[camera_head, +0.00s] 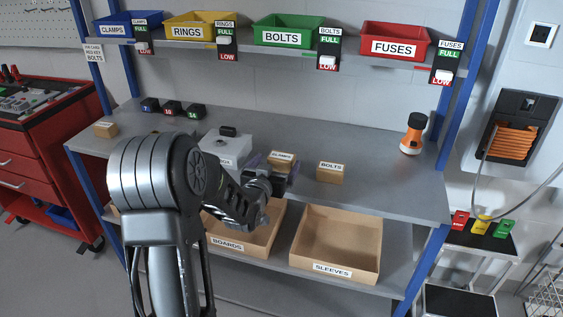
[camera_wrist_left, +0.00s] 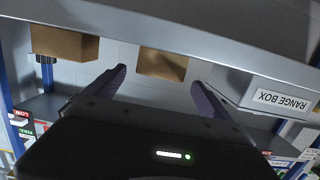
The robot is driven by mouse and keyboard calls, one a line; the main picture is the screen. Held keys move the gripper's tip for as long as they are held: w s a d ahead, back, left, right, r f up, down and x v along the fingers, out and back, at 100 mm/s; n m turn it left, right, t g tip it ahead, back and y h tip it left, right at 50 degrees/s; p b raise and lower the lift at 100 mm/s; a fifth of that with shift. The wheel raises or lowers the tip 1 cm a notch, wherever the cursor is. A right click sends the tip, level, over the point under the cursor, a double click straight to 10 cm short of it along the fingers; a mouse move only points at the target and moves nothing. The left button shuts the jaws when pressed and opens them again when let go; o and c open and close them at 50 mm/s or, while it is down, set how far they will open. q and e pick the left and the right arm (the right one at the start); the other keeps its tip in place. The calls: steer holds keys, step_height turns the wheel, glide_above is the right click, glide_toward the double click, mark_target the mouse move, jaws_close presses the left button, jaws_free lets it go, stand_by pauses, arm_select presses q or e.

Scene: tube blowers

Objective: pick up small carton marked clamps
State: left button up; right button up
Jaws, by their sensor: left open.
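The small carton marked CLAMPS (camera_head: 283,157) stands on the workbench, partly hidden by my left gripper (camera_head: 273,167). It is brown with a white label on top. In the left wrist view, which looks upside down, the carton (camera_wrist_left: 162,64) shows in the gap between the purple fingertips of my left gripper (camera_wrist_left: 159,79). The fingers are spread, one toward each side of it, with visible room on both sides. I cannot tell whether the tips reach past its near face. My right gripper is not in view.
A BOLTS carton (camera_head: 330,173) stands right of the CLAMPS carton, and a white box (camera_head: 224,148) stands left. An orange-and-black container (camera_head: 412,134) is farther right. Colored bins line the shelf above. Trays marked BOARDS (camera_head: 229,244) and SLEEVES (camera_head: 333,268) sit below.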

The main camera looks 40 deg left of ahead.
mark_target(279, 161)
arm_select(q)
steer(key=x, duration=0.5)
steer(key=shift+f, duration=0.1)
stand_by(0.4)
steer(key=c, duration=1.5)
